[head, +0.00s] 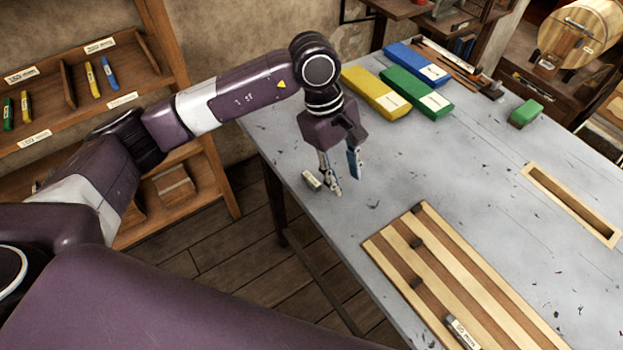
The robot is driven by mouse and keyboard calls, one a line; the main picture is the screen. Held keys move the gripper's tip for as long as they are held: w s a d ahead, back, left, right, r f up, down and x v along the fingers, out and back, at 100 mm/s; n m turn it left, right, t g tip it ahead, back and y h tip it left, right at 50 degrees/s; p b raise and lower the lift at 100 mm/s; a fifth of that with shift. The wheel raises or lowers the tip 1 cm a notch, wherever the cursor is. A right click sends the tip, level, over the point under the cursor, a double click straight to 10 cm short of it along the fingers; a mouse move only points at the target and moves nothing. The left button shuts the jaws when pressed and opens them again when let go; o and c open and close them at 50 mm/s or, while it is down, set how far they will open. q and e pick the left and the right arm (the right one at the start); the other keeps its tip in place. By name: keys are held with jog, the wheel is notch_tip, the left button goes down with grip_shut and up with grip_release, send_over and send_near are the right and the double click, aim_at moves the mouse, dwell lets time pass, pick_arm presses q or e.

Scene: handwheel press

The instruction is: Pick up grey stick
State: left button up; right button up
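A dark grey stick with a white label (464,334) lies on the striped wooden board at the bottom edge of the head view. A small pale labelled piece (312,180) shows by the table's left edge, just left of my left gripper's fingers; I cannot tell its colour under the label. My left gripper (346,184) points down over the table's left corner area. Its two fingers are apart, with nothing visible between them. The gripper is well away from the dark grey stick on the board. My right gripper is not in view.
The striped board (440,262) bears small dark blocks. Yellow (375,93), green (416,92) and blue (417,65) boxes lie at the back. A small green block (526,112) and a wooden-framed slot (571,204) are at right. A shelf (60,70) stands left. The table's middle is clear.

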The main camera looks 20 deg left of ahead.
aim_at(311, 179)
pick_arm(q)
jog(key=a+y, duration=0.1)
jog(key=a, duration=0.1)
jog(key=w+a+y, duration=0.1)
jog(key=a, duration=0.2)
jog(key=w+a+y, duration=0.1)
jog(key=a, duration=0.1)
jog(key=shift+w+a+r, duration=0.15)
jog(key=shift+a+r, duration=0.2)
jog(key=shift+a, duration=0.05)
jog(key=shift+a+f, duration=0.1)
jog(key=shift+f, duration=0.15)
jog(key=shift+f+p, duration=0.6)
jog(key=shift+f, duration=0.3)
jog(key=f, duration=0.1)
jog(key=f+p, duration=0.2)
jog(key=f, duration=0.1)
jog(key=shift+w, duration=0.25)
jog(key=shift+f+p, duration=0.3)
jog(key=shift+f, duration=0.35)
jog(key=c, duration=0.8)
